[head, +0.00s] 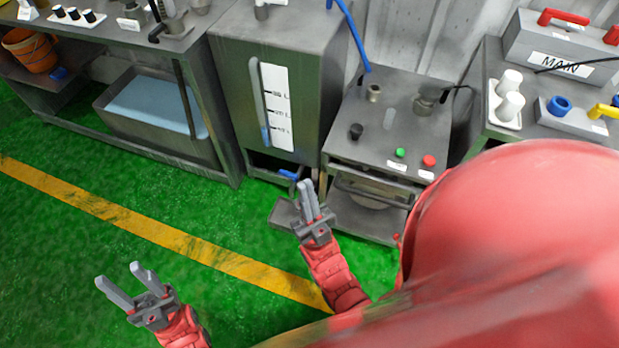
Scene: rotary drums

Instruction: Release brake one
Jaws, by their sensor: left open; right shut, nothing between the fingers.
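I cannot pick out a brake marked as number one; the small labels are too small to read. My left gripper (118,275) is open and empty above the green floor at the lower left. My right gripper (306,187) is shut and empty, in front of the grey tank (228,75) and left of the grey machine (385,110). The machine has a black knob (356,131), a green button (400,152) and a red button (429,160) on top. My red arm hides the lower right.
A blue valve handle (288,174) sits low on the tank, close to my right gripper. A grey tray (282,215) is by that gripper. A tub (150,135) stands farther left. A bench at right holds a box marked MAIN (530,45). Green floor (60,235) is clear at left.

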